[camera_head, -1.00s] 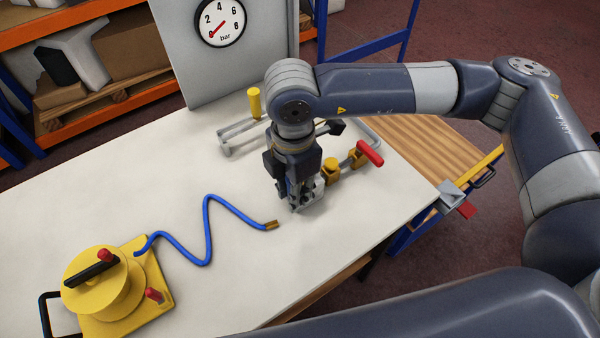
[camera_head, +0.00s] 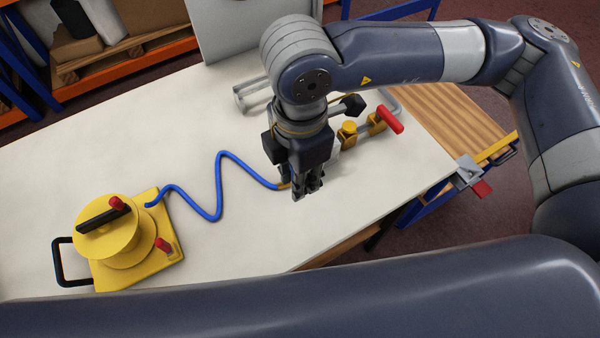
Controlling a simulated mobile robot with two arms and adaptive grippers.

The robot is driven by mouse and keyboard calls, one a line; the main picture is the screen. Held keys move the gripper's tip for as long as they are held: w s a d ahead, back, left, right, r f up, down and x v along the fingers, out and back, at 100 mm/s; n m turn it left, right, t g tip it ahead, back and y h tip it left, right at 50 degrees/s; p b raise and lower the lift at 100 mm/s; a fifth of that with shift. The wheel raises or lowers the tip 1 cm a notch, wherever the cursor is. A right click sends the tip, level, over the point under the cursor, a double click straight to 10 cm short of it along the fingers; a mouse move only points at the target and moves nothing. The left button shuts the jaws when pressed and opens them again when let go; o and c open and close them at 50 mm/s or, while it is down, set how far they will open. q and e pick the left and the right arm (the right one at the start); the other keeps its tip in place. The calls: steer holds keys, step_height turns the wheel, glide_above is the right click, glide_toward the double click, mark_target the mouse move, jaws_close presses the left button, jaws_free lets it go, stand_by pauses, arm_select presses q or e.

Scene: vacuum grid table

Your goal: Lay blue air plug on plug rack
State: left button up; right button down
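A blue hose (camera_head: 217,190) runs in a zigzag over the table from the yellow reel. Its brass-coloured plug end (camera_head: 284,185) lies at the fingers of my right gripper (camera_head: 305,190), which points down at the table and partly hides it. I cannot tell whether the fingers are around the plug or beside it, nor how far apart they are. A grey rail frame (camera_head: 243,98) stands behind the gripper, largely hidden by my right arm; I cannot tell whether it is the plug rack. My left gripper is out of view.
A yellow reel (camera_head: 105,236) with a black handle stands at the left. A pipe fitting with yellow parts (camera_head: 348,130) and a red lever (camera_head: 391,119) is right of the gripper. A grey clamp (camera_head: 467,170) is at the right edge.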

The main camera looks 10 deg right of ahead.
steer(key=shift+r+p, duration=0.45)
steer(key=shift+r, duration=0.75)
steer(key=shift+d, duration=0.1)
